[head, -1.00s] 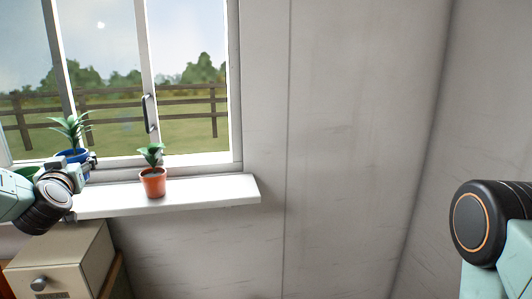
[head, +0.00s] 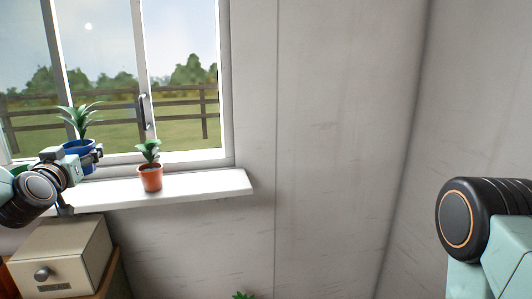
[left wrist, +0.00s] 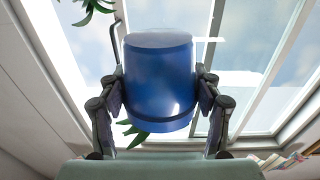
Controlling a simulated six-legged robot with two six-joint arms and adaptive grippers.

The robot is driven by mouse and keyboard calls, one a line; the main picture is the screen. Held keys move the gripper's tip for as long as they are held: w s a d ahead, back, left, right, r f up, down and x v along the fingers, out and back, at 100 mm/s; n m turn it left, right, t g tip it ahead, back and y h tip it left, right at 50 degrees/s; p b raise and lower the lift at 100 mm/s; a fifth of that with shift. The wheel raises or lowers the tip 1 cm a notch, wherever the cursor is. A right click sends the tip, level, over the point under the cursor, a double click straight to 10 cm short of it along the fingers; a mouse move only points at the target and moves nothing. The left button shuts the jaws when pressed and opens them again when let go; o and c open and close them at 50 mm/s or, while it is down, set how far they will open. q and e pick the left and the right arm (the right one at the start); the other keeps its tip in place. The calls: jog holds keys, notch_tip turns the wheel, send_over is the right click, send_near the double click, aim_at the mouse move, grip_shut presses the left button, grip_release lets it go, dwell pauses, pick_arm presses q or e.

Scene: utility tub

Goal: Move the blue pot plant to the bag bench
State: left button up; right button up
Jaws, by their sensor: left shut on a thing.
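The blue pot plant (head: 78,148) is at the left of the head view, in front of the window, with spiky green leaves above its rim. My left gripper (head: 84,156) is shut on its pot. In the left wrist view, the blue pot (left wrist: 158,82) sits between the two fingers of my left gripper (left wrist: 160,96), one on each side. In the head view the arm partly hides the pot's base, which appears slightly above the sill. My right gripper is out of view; only part of that arm shows. I cannot make out the bag bench.
An orange pot plant (head: 150,178) stands on the white windowsill (head: 205,187), just right of the blue one. Green leaf tips (head: 243,296) show at the bottom edge. The wall to the right is bare.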

pick_arm(q)
jog(key=s+d+f+m+g+h+b, duration=0.1)
jog(key=s+d+f+m+h+b, duration=0.3)
jog(key=d+f+h, duration=0.45)
jog(key=s+d+f+m+g+h+b, duration=0.1)
jog(key=s+d+f+m+h+b, duration=0.35)
jog(key=d+f, duration=0.65)
jog(key=s+d+f+m+g+h+b, duration=0.1)
jog(key=s+d+f+m+h+b, duration=0.1)
jog(key=f, duration=0.5)
jog(key=s+d+f+m+g+h+b, duration=0.1)
jog(key=s+d+f+b, duration=0.3)
jog(key=f, duration=0.4)
jog(key=s+d+f+m+g+h+b, duration=0.2)
jog(key=s+d+f+h+b, duration=0.1)
jog(key=s+f+b, duration=0.2)
notch_tip(320, 180, down, 2)
jog(key=shift+s+d+f+m+g+h+b, duration=0.2)
jog(key=shift+s+m+g+h+b, duration=0.15)
jog(key=shift+s, duration=0.2)
jog(key=shift+w, duration=0.1)
